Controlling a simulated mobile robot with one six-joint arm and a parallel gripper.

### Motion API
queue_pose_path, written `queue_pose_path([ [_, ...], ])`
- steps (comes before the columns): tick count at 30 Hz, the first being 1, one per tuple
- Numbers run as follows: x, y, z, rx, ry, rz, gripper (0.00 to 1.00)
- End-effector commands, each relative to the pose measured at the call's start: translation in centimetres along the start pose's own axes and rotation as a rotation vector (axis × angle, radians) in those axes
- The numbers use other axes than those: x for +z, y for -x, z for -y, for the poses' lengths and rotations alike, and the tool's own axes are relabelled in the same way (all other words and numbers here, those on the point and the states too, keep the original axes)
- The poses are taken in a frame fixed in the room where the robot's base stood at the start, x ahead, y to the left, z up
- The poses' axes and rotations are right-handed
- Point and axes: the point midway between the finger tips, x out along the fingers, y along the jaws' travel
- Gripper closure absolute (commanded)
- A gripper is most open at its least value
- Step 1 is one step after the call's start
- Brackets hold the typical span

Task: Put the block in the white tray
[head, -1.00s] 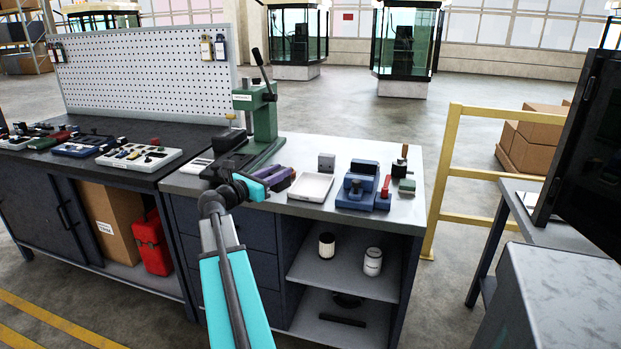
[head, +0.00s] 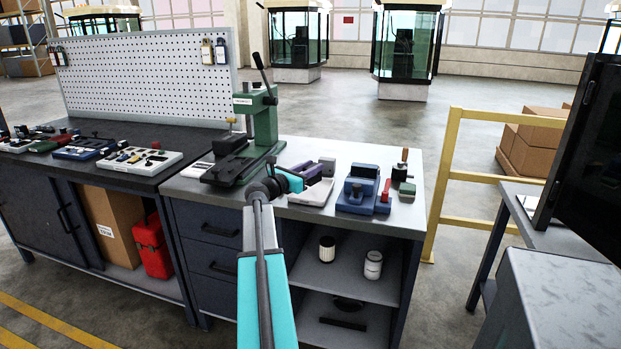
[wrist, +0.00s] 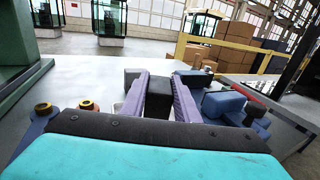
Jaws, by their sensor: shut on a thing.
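My gripper (head: 308,171) has purple fingers and is over the workbench, at the rear left of the white tray (head: 312,194) in the head view. In the wrist view, its fingers (wrist: 160,82) are shut on a dark block (wrist: 158,100), which sits between them. The held block cannot be made out in the head view. My gripper and wrist cover the tray's left and rear part there. I cannot tell how high the block is above the tray.
A small grey block (head: 327,165) stands behind the tray. A blue vise-like fixture (head: 358,188) with a red-handled piece (head: 385,193) is to the right. A green lever press (head: 262,120) stands to the left. A yellow rail (head: 445,180) is beyond the bench's right end.

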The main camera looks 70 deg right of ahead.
Motion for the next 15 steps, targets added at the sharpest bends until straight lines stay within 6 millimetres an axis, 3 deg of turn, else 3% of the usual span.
queue_pose_path([
  [8, 0.0, 0.1, 0.0, 0.0, 0.001, 0.001, 1.0],
  [15, -2.0, 0.1, 0.0, 0.0, 0.003, 0.001, 1.0],
])
